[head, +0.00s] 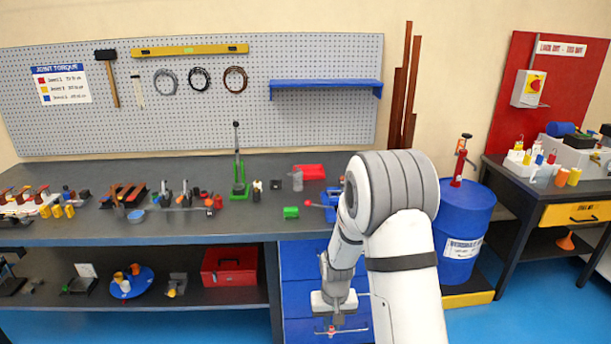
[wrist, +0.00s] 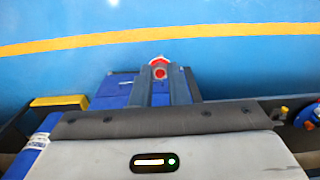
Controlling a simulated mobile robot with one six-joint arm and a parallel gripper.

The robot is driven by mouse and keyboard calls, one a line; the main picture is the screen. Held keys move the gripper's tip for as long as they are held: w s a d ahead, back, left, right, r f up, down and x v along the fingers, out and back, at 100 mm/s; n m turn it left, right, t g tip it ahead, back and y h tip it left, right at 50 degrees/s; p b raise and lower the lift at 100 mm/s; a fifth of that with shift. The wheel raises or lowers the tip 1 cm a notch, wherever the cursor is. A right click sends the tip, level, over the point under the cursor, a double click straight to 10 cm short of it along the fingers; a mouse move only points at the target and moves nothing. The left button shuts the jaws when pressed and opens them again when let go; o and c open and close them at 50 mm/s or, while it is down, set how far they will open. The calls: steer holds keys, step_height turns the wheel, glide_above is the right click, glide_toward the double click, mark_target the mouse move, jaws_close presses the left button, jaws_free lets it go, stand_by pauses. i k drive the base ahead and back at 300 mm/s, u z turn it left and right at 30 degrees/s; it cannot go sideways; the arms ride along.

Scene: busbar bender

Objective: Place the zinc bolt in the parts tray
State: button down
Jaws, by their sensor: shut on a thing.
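My gripper (head: 332,329) hangs low in front of the blue drawers, below the bench top, pointing down. In the wrist view its two grey fingers (wrist: 160,88) are close together. They are shut on a small red and silver thing (wrist: 159,66) at their tips. It is too small and partly hidden to tell whether this is the zinc bolt. I make out no other zinc bolt. A red tray (head: 309,172) lies at the back of the bench, left of my arm; I cannot tell whether it is the parts tray.
Blue drawers (head: 300,285) stand below. A blue drum (head: 466,225) stands right of my arm. The blue floor (wrist: 250,60) is clear around my gripper.

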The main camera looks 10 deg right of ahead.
mark_target(308, 177)
steer(key=i, duration=0.9)
